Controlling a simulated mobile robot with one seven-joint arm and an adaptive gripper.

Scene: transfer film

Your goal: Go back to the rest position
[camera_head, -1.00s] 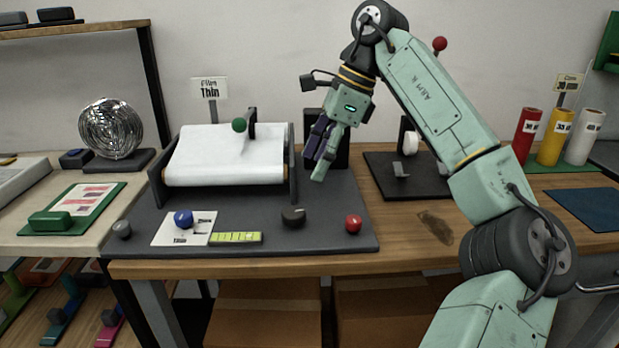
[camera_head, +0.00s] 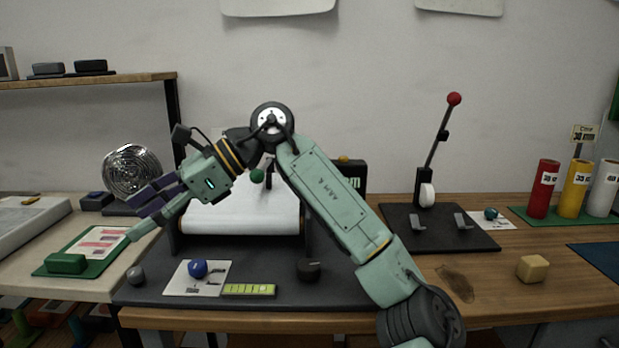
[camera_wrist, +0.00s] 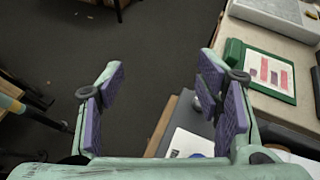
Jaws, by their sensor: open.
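My gripper (camera_head: 147,212) is open and empty. In the head view it hangs in the air at the left, over the gap between the pale bench and the dark film station, with its fingers pointing left and down. In the wrist view its two purple-padded fingers (camera_wrist: 163,98) stand wide apart with dark floor between them. My arm reaches across the front of the film station and hides part of it.
The film station (camera_head: 340,290) carries a white film roll (camera_head: 240,215), a card with a blue knob (camera_head: 198,268) and a black knob (camera_head: 308,268). A green tray (camera_head: 66,263) lies at left. A red-topped lever (camera_head: 454,99), colored rolls (camera_head: 543,190) and a tan cube (camera_head: 532,268) are at right.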

